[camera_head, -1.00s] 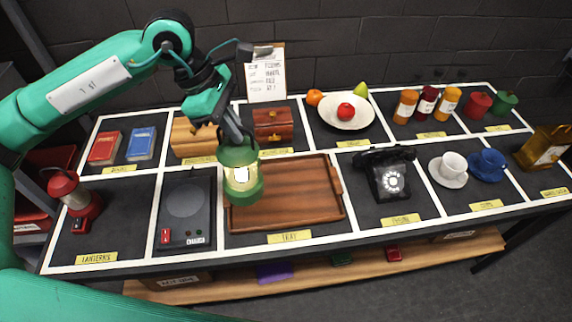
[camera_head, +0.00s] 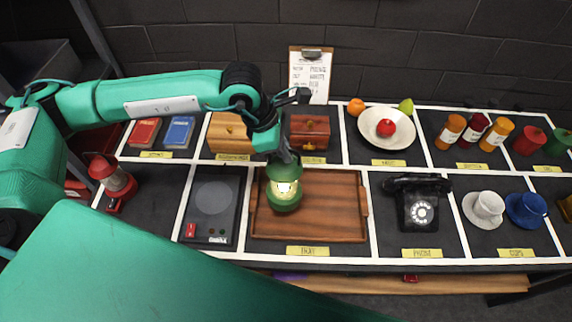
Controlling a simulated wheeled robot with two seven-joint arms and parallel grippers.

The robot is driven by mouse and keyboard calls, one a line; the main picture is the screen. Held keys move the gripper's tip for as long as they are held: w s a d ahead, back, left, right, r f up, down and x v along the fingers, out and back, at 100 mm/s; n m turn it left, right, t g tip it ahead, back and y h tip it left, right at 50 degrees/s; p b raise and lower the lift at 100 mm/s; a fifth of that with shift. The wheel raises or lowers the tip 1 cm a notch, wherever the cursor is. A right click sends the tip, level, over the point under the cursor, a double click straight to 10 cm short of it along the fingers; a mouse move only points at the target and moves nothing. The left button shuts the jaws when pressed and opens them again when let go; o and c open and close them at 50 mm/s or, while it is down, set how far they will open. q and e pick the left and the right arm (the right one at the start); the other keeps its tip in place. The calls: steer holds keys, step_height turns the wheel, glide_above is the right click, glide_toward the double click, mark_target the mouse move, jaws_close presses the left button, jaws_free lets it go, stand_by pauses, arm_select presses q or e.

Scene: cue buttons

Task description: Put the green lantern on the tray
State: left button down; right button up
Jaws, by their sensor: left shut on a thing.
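The green lantern (camera_head: 284,186), with a lit pale window, is over the left part of the brown wooden tray (camera_head: 335,205). My left gripper (camera_head: 286,160) is shut on the lantern's top from above. The lantern looks upright; I cannot tell whether its base touches the tray. The rest of the tray is bare. My right gripper is not in view.
A red lantern (camera_head: 114,180) stands at the far left. A dark flat device (camera_head: 213,203) lies just left of the tray, and a black telephone (camera_head: 418,203) stands to its right. Wooden boxes (camera_head: 309,132) sit behind the tray.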

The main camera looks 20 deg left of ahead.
mark_target(278, 162)
arm_select(q)
step_height(278, 162, down, 3)
steer(key=shift+f+p, duration=0.15)
steer(key=shift+p, duration=0.2)
step_height(278, 162, down, 4)
steer(key=shift+r+p, duration=0.1)
steer(key=shift+p, duration=0.6)
steer(key=shift+f, duration=0.35)
steer(key=c, duration=1.6)
jaws_free()
steer(key=shift+a+r+b, duration=0.2)
steer(key=shift+r+b, duration=0.15)
steer(key=shift+r, duration=0.15)
steer(key=b+v, duration=0.3)
steer(key=v, duration=0.7)
steer(key=shift+s+r, duration=0.1)
steer(key=shift+s, duration=0.05)
steer(key=shift+a+r, duration=0.15)
steer(key=shift+r, duration=0.15)
